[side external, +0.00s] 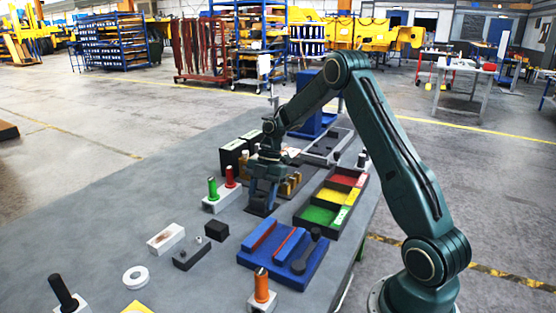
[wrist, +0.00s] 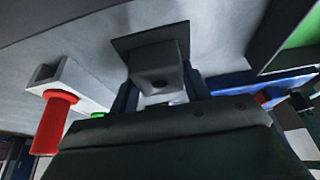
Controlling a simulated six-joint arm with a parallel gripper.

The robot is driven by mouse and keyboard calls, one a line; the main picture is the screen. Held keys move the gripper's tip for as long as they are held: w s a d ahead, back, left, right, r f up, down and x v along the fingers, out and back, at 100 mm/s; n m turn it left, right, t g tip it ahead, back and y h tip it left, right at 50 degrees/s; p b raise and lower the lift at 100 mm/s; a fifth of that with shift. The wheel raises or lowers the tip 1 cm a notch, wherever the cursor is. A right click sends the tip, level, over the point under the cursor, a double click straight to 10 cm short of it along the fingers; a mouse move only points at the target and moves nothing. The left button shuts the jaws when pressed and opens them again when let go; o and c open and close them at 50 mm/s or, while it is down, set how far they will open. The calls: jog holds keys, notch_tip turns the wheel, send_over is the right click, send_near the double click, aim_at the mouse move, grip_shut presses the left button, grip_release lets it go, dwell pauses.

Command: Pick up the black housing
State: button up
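A dark housing with a square block body on a flat black base plate shows in the wrist view (wrist: 152,62). In the side view only its dark base shows (side external: 257,211), below my gripper; the rest is largely hidden by the fingers. My gripper (side external: 264,193) points down over it, low at the table. In the wrist view my gripper's blue fingers (wrist: 160,98) stand on either side of the block body, very close to it. I cannot tell whether they touch or press on it. The housing appears to rest on the table.
A white block with green and red pegs (side external: 221,200) stands close left of my gripper. A tray with green, yellow and red compartments (side external: 318,215) lies to the right. A blue fixture (side external: 285,255) and a small black block (side external: 216,231) are nearer the camera.

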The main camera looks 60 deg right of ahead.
jog(key=c, duration=0.7)
jog(key=shift+r, duration=0.15)
jog(key=shift+r, duration=4.9)
